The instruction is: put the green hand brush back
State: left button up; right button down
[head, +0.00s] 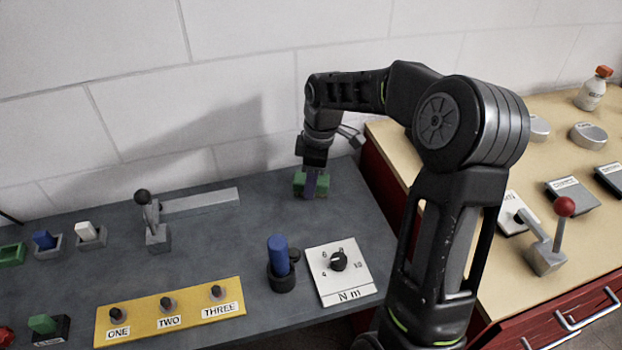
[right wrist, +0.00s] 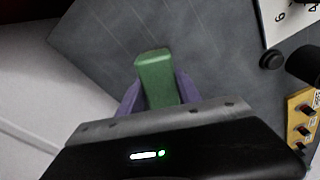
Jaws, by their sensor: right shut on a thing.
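The green hand brush (head: 299,184) is at the back right of the dark grey bench, low at its surface; I cannot tell whether it touches. My right gripper (head: 311,183) points down with its purple fingers closed around the brush, and green shows on both sides of them. In the right wrist view, the green brush (right wrist: 155,75) sticks out between the purple fingers of the right gripper (right wrist: 157,98). The rest of it is hidden by the gripper body. My left gripper is not in view.
A grey lever (head: 155,225), yellow button panel (head: 170,312), blue-topped black cylinder (head: 279,262) and dial plate (head: 341,272) stand on the bench. A wooden-topped red cabinet (head: 508,284) is at the right.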

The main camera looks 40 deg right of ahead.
jog(key=shift+f, duration=0.15)
jog(key=c, duration=0.8)
grip_release()
jog(key=shift+c, duration=0.2)
notch_tip(320, 180, up, 12)
jog(key=s+d, duration=0.1)
jog(key=shift+b, duration=0.4)
